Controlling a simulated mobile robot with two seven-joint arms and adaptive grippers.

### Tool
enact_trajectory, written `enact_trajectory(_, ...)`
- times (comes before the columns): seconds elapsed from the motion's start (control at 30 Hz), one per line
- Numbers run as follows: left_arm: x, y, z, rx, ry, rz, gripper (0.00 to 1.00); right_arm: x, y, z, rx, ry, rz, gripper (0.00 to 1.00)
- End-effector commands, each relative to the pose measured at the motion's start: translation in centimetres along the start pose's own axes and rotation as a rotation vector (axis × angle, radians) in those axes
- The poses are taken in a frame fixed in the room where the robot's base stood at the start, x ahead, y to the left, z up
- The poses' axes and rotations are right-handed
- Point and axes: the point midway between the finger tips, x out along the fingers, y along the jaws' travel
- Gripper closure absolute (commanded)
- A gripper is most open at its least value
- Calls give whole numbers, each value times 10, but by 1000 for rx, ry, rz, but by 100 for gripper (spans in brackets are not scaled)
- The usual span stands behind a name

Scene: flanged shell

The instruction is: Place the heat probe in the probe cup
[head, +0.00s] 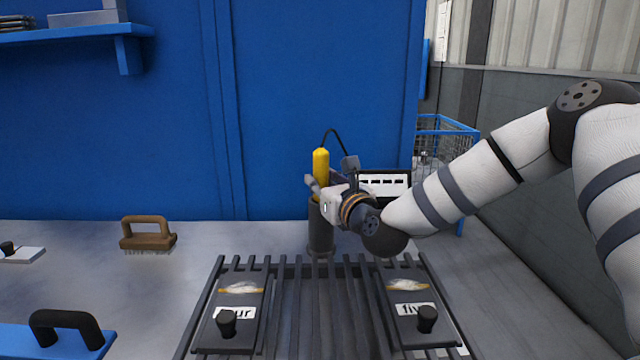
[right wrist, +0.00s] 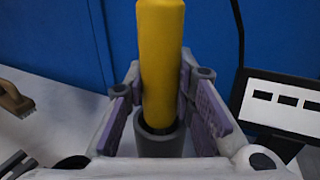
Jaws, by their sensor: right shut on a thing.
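The heat probe has a yellow handle (head: 320,163) and a black cable arching from its top. It stands upright, and its yellow handle also fills the middle of the right wrist view (right wrist: 160,60). My right gripper (head: 324,188) is shut on the handle, with a purple-grey pad on each side of it in the right wrist view. The probe cup (head: 320,232) is a dark grey cylinder standing behind the grill. In the right wrist view the probe's lower end is inside the rim of the cup (right wrist: 160,142); its tip is hidden. My left gripper is not in view.
A grill rack (head: 315,310) with two black lidded plates fills the front. A display box (head: 385,184) stands right of the cup, partly behind my arm. A brown brush (head: 148,234) lies left; the counter between is clear. A blue wall stands behind.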

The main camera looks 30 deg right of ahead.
Motion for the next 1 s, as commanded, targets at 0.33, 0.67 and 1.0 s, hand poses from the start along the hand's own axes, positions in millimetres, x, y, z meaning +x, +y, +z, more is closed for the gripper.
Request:
enact_trajectory(0.33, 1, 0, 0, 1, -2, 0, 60, 0, 0, -2, 0, 0, 0, 63)
enact_trajectory(0.67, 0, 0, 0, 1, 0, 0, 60, 0, 0, 1, 0, -2, 0, 57)
enact_trajectory(1.0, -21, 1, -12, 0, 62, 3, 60, -66, 0, 10, 9, -9, 0, 57)
